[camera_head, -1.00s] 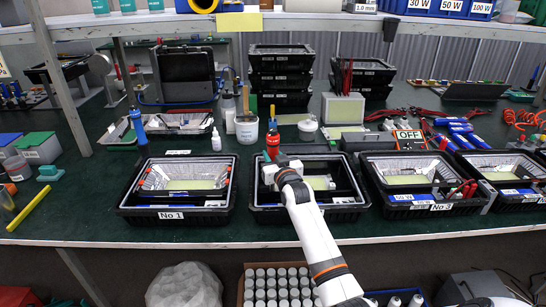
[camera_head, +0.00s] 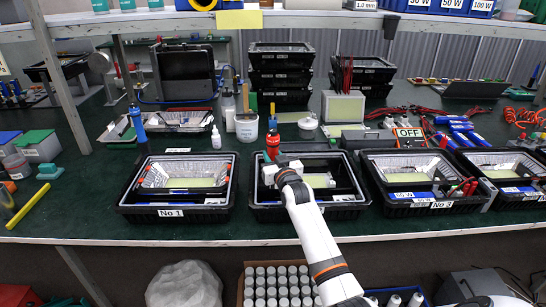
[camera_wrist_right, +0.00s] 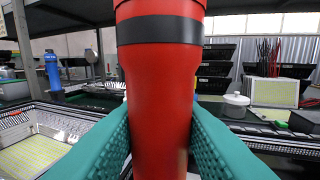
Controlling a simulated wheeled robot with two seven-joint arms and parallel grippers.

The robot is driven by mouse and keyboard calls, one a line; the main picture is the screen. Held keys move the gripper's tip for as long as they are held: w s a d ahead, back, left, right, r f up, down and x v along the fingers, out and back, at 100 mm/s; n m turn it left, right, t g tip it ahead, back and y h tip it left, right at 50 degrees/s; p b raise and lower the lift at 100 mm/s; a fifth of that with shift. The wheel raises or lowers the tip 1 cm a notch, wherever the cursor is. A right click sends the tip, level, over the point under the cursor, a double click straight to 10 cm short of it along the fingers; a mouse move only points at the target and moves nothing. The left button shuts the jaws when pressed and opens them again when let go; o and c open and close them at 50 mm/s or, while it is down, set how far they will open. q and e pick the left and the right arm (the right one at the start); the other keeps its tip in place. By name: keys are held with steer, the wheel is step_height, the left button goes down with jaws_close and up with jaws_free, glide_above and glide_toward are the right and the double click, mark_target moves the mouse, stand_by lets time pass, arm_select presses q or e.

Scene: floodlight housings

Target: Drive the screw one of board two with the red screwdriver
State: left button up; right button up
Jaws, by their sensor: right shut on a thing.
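The red screwdriver (camera_head: 272,141) stands upright over the left part of the second black floodlight housing (camera_head: 310,213). My right gripper (camera_head: 280,166) is shut on it. In the right wrist view its red handle with a black band (camera_wrist_right: 158,90) fills the middle, clamped between green ribbed finger pads. The pale yellow board two (camera_head: 319,181) lies inside the second housing, partly covered by my gripper and arm. The screw and the screwdriver's tip are hidden, so contact cannot be told. My left gripper is not in view.
Housing No 1 (camera_head: 178,214) is left of the second housing, and housing No 3 (camera_head: 425,209) is right of it. A blue screwdriver (camera_head: 138,125), a white bottle (camera_head: 216,139) and a brush cup (camera_head: 246,126) stand behind. The table's front strip is clear.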

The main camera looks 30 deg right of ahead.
mark_target(274, 134)
steer(key=shift+s+a+f, duration=0.1)
steer(key=shift+f, duration=0.65)
stand_by(1.8)
steer(key=shift+r+p, duration=0.65)
steer(key=shift+r, duration=0.2)
steer(key=shift+r+p, duration=0.8)
steer(key=shift+r, duration=0.35)
step_height(274, 134, up, 6)
steer(key=p, duration=0.6)
steer(key=shift+r, duration=0.2)
steer(key=shift+f, duration=0.1)
steer(key=shift+f, duration=0.1)
